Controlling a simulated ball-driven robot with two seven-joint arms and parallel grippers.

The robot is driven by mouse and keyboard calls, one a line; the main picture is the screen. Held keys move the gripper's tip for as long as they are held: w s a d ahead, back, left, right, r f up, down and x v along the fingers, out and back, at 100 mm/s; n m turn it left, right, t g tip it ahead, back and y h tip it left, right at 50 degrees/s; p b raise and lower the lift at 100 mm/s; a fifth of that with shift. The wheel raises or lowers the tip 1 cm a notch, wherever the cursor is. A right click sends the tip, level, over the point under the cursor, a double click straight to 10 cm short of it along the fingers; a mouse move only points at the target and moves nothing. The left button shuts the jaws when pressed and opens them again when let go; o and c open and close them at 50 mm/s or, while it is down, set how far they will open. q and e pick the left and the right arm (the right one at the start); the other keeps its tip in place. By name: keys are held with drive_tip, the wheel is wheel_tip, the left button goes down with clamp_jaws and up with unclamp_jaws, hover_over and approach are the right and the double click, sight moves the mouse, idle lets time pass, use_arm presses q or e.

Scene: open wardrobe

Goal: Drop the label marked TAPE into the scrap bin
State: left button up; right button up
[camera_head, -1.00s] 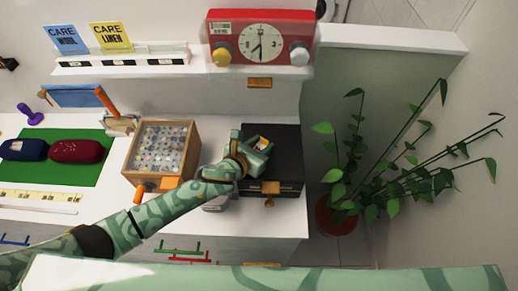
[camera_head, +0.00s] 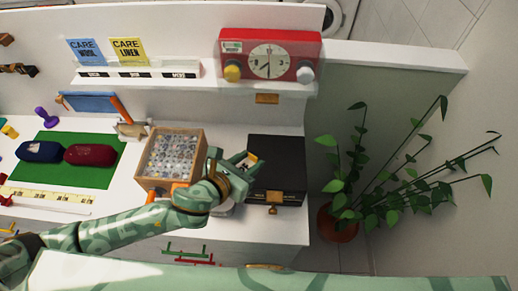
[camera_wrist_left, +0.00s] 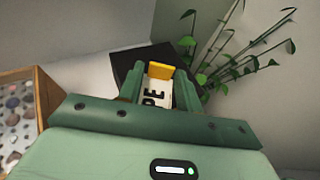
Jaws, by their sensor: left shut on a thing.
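My left gripper (camera_head: 246,160) is shut on a small white label (camera_wrist_left: 154,92) with a yellow end. The letters "PE" show on it in the left wrist view, and the rest of the word is hidden between the fingers. The gripper is in the air by the left edge of a black box (camera_head: 280,165), right of a wooden bead case. A pale grey object (camera_head: 226,208) is partly hidden under my left wrist; I cannot tell if it is the scrap bin. No other bin is clear. My right gripper is not in view.
The wooden bead case (camera_head: 172,155) stands left of my gripper. A red clock (camera_head: 268,55) sits on the shelf behind. A potted plant (camera_head: 340,222) stands right of the counter. A green mat (camera_head: 100,172) with dark cushions lies at the left.

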use_arm(q)
drive_tip(key=shift+d+v, duration=0.2)
drive_tip(key=shift+v, duration=1.95)
drive_tip(key=shift+s, duration=0.1)
